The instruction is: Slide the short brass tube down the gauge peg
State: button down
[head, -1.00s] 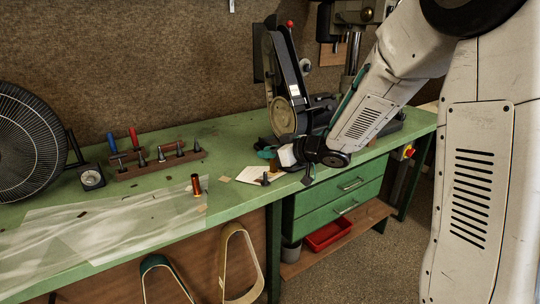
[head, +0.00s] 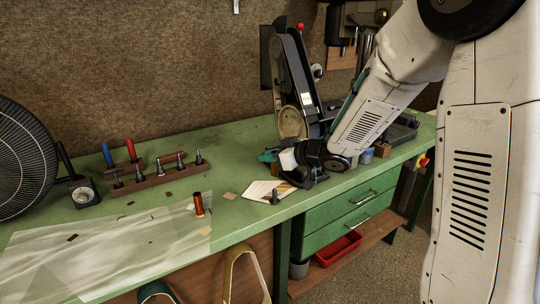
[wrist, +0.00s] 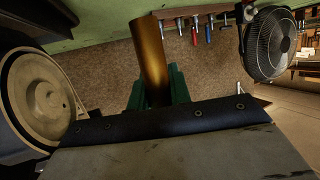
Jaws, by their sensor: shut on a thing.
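A brass tube (wrist: 152,52) is held in my gripper (wrist: 158,92), between its green fingers, and its free end sticks out past them. In the head view my gripper (head: 268,157) is over the bench in front of the sander, with the tube (head: 275,170) small and partly hidden below it. A lone dark peg (head: 275,197), seemingly the gauge peg, stands upright on the front of a pale card. The tube is apart from this peg, behind it in the picture. The peg is not clearly seen in the wrist view.
A copper-coloured cylinder (head: 198,205) stands left of the card (head: 256,190). A wooden rack (head: 150,183) of several pegs, a dial gauge (head: 83,195) and a fan (head: 22,165) are further left. The belt sander (head: 292,95) rises close behind my gripper.

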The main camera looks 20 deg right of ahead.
jog(key=shift+f, duration=2.05)
jog(key=shift+f, duration=2.75)
jog(key=c, duration=1.2)
grip_release()
jog(key=shift+s+d, duration=0.1)
jog(key=shift+s, duration=0.05)
jog(key=v, duration=0.7)
jog(key=shift+s+d+r, duration=0.15)
jog(key=shift+s+d, duration=0.05)
